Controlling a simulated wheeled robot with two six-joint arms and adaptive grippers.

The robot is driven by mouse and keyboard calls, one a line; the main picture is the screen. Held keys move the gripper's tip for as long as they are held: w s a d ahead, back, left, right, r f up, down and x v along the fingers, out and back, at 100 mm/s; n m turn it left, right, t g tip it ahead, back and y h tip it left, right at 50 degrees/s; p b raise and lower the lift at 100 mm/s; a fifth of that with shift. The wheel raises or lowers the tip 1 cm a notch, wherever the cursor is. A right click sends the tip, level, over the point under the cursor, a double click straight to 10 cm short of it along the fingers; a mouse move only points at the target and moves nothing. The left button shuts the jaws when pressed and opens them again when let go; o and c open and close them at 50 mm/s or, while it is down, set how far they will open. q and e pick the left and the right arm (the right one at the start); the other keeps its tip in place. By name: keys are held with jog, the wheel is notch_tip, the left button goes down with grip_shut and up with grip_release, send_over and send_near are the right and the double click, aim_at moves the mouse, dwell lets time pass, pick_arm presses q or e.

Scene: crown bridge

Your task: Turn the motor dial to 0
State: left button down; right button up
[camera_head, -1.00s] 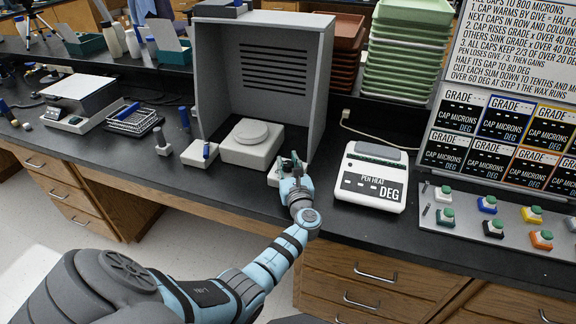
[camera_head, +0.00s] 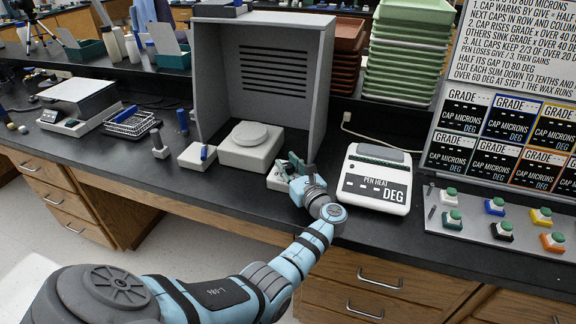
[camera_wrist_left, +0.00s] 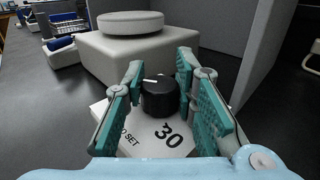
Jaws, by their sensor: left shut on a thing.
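The motor dial (camera_wrist_left: 159,100) is a black round knob with a white mark on top. It stands on a small white box (camera_wrist_left: 172,137) printed with "30" and "SET", partly hidden by my fingers. In the wrist view my left gripper (camera_wrist_left: 163,82) has its teal fingers on either side of the knob, shut on it. The white mark points to the left in that view. In the head view my left gripper (camera_head: 291,167) is over the small box (camera_head: 274,182), and the knob is hidden there.
Behind the box is a white block with a round disc (camera_head: 251,146) inside a grey hood (camera_head: 318,90). A pen heat unit (camera_head: 376,184) stands close on the right. A small box with a blue switch (camera_head: 197,157) is to the left. Coloured buttons (camera_head: 495,207) lie further right.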

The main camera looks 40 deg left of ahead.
aim_at(290, 169)
pick_arm(q)
jog(key=c, duration=1.3)
grip_release()
jog(key=v, duration=0.7)
jog(key=shift+s+d, duration=0.2)
jog(key=shift+r, duration=0.1)
